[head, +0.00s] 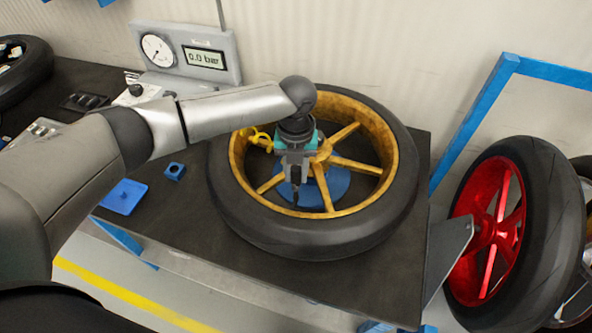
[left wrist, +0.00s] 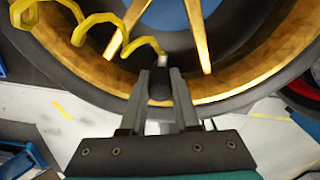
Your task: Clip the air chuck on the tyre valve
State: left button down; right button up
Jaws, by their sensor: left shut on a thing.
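The tyre on its gold spoked wheel (head: 398,200) lies flat on the dark bench. My left gripper (head: 293,190) points down over the open part of the wheel, inside the rim. In the left wrist view it is shut on a small black piece, the air chuck (left wrist: 160,84), with a silver end. A yellow coiled hose (left wrist: 97,19) runs to that silver end; part of the hose also shows in the head view (head: 262,138). The gold rim (left wrist: 110,80) passes behind the fingers. I cannot make out the tyre valve in either view. My right gripper is not in view.
A grey gauge unit (head: 222,45) with a dial and a 0.0 bar display stands behind the wheel. A blue tray (head: 123,196) and a small blue block (head: 174,171) lie left of the wheel. A red wheel (head: 468,215) stands at right beside a blue frame (head: 480,110).

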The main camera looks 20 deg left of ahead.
pick_arm(q)
jog(key=shift+f, duration=0.55)
dwell(1.0)
dwell(0.5)
jog(key=shift+c, duration=0.8)
grip_release()
jog(key=shift+r, duration=0.15)
jog(key=shift+r+p, duration=3.4)
jog(key=shift+p, duration=0.1)
jog(key=shift+d+f, duration=0.1)
